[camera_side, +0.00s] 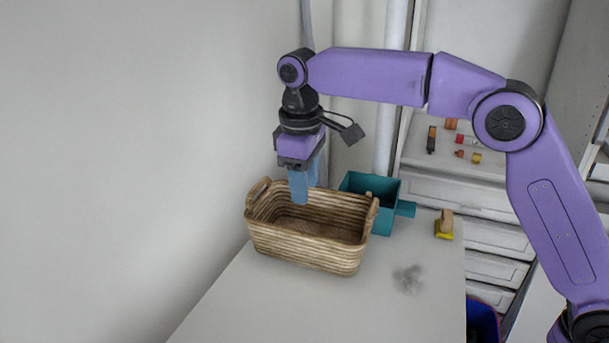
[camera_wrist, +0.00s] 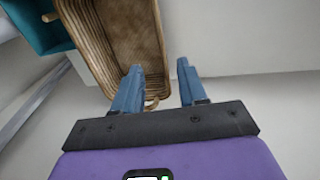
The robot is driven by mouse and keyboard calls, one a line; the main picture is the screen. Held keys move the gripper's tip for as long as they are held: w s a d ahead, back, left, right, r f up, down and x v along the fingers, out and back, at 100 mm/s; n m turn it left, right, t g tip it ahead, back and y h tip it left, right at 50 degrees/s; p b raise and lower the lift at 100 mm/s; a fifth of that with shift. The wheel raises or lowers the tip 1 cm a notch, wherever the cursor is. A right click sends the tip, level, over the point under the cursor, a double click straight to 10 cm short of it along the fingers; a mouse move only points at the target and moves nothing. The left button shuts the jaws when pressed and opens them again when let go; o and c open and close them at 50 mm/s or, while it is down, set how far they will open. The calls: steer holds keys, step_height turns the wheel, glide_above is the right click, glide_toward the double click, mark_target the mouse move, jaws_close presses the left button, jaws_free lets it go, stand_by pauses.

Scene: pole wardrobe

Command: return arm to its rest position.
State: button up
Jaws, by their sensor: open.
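My gripper (camera_side: 300,186) has blue fingers that point down at the wicker basket (camera_side: 305,247). Whether the fingertips are above the rim or slightly inside is hard to tell. The part of the basket floor in view looks empty.
A teal box (camera_side: 385,218) stands behind the basket. A brush with a yellow base (camera_side: 445,226) and a dark grey smudge (camera_side: 409,278) are on the white table (camera_side: 330,310). Small objects lie on the drawer unit (camera_side: 480,185) behind. A wall is at left.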

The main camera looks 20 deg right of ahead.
steer(key=shift+s+r, duration=0.1)
steer(key=shift+r, duration=0.45)
steer(key=shift+s, duration=0.1)
steer(key=s+d+f+n, duration=0.1)
steer(key=s+d+f, duration=0.2)
steer(key=s+d, duration=0.5)
steer(key=s+d+f+n+y, duration=0.1)
steer(key=s+d+f, duration=0.3)
steer(key=s+d, duration=0.5)
steer(key=s+d+f+n, duration=0.1)
steer(key=s+d+f, duration=0.2)
steer(key=s+d, duration=0.5)
steer(key=s, duration=0.9)
steer(key=shift+d+f+g, duration=0.15)
steer(key=shift+d+g, duration=0.25)
